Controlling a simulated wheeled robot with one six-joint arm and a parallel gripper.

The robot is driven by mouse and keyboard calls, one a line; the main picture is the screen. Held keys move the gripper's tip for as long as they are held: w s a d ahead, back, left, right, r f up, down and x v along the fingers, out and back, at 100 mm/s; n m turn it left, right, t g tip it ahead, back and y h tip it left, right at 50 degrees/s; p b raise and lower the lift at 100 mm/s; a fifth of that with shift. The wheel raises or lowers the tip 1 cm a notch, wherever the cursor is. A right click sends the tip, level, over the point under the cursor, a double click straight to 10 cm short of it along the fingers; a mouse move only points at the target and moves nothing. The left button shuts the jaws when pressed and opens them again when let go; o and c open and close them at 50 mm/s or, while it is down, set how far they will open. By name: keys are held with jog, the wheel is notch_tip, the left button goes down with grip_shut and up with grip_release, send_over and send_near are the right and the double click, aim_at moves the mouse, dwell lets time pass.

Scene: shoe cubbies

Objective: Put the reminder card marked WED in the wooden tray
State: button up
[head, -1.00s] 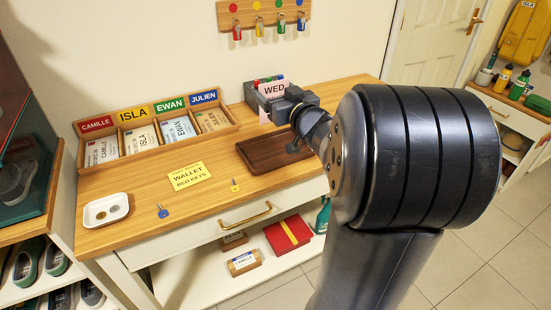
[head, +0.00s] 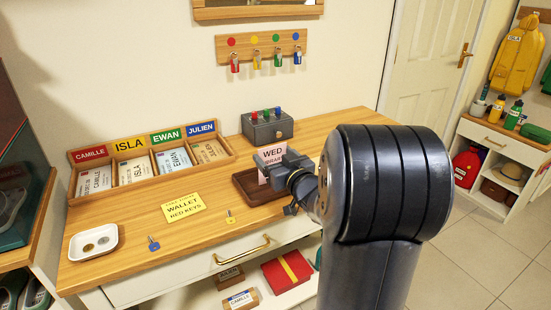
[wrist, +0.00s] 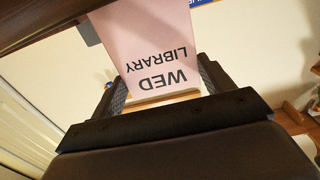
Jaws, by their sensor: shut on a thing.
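The pink card marked WED (head: 269,156), with LIBRARY under it, is upright in my gripper (head: 287,172). The wooden tray (head: 247,191) is dark brown and lies on the desk, partly hidden by my arm. In the head view the card's lower end overlaps the tray; I cannot tell whether it touches the tray floor. In the wrist view the card (wrist: 150,45) appears upside down between the two fingers of my gripper (wrist: 160,85). A dark brown edge at the top left there is probably the tray.
A grey box (head: 266,126) with coloured knobs stands behind the tray. A wooden name sorter (head: 150,165) with cards is at the back left. A yellow note (head: 183,207), small keys and a white coin dish (head: 93,242) lie on the desk's left. Desk space right of the box is clear.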

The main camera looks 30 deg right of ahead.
jog(key=shift+f, duration=0.15)
jog(key=o, duration=0.7)
jog(key=shift+r, duration=0.2)
jog(key=shift+s, duration=0.3)
jog(key=s+p, duration=0.1)
jog(key=s, duration=1)
jog(key=shift+s+d, duration=0.2)
jog(key=shift+w, duration=0.15)
